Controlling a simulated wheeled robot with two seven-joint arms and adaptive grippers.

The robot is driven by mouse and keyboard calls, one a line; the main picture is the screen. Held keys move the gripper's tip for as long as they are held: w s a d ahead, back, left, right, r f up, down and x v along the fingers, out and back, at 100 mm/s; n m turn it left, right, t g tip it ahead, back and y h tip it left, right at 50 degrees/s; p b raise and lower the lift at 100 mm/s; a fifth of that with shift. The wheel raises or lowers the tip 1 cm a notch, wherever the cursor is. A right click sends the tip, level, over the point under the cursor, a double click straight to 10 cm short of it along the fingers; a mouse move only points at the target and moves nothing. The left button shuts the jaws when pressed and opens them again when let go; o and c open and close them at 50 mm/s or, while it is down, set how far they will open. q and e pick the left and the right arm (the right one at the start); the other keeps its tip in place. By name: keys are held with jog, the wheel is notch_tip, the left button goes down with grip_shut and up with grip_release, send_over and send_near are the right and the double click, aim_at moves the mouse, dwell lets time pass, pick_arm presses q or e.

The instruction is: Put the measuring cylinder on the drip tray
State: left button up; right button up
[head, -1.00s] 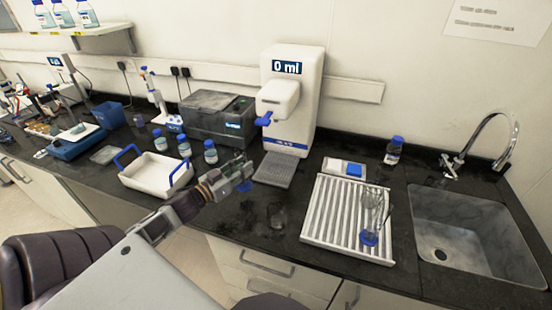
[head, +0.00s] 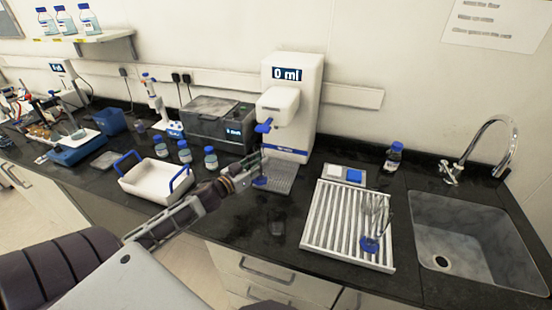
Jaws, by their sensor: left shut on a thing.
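My left gripper (head: 248,172) is shut on the measuring cylinder, a clear thing with a blue base (head: 260,182). The cylinder looks roughly upright. Its clear tube is hard to make out against the gripper and the dispenser. The drip tray (head: 281,177) is a grey grated plate on the bench in front of the white dispenser. The blue base shows over the tray's left part; I cannot tell whether it touches it. My right gripper is not in view.
The white dispenser (head: 291,105) reads 0 ml; its blue lever (head: 264,126) sticks out above the gripper. A white draining rack (head: 335,225) holds clear glassware with blue. A white tray with blue handles (head: 155,183) stands left.

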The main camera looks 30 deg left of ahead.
pick_arm(q)
jog(key=w+d, duration=0.1)
jog(key=w, duration=0.8)
jog(key=shift+d+p, duration=0.2)
jog(key=shift+p, duration=0.2)
dwell(0.4)
jog(key=shift+f, duration=1.7)
jog(key=shift+f, duration=0.15)
jog(key=o, duration=1.1)
jog(key=shift+c, duration=0.2)
